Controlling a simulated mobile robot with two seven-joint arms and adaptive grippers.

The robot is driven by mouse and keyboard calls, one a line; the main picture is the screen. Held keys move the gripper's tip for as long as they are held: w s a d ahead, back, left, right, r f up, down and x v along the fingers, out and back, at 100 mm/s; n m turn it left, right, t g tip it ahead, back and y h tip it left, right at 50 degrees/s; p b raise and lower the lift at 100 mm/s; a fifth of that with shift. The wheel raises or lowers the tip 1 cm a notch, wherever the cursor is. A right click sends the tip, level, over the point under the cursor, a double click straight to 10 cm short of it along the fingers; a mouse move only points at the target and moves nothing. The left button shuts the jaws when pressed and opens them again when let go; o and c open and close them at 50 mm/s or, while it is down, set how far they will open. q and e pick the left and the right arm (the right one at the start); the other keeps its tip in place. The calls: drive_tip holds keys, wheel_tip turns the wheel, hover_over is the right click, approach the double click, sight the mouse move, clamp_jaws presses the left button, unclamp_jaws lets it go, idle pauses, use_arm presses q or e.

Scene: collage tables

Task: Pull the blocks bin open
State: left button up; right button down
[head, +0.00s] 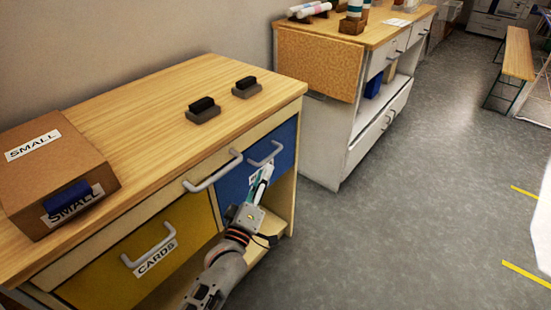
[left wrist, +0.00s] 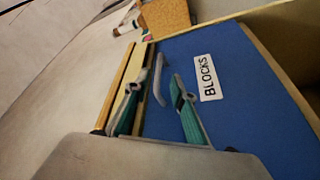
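The blocks bin (head: 286,142) is a blue-fronted bin at the right end of the wooden-topped cabinet, its front about flush with the cabinet. In the left wrist view its blue front (left wrist: 225,110) carries a white BLOCKS label (left wrist: 208,78). Its grey bar handle (head: 266,155) is near the top of the front; it also shows in the left wrist view (left wrist: 159,80). My left gripper (head: 264,172) is just in front of the bin. In the left wrist view its fingers (left wrist: 156,90) are apart, with the handle between and beyond the tips. Contact cannot be told. My right gripper is out of view.
A yellow CARDS bin (head: 190,232) sits left of the blue one. Another grey handle (head: 213,172) is on the cabinet's upper front edge. A cardboard SMALL box (head: 50,165) and two dark blocks stand on top. Grey floor (head: 400,220) to the right is clear.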

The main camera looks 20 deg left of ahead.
sight(271, 156)
use_arm(q)
drive_tip(key=shift+b+x, duration=0.6)
drive_tip(key=shift+x, duration=3.15)
clamp_jaws()
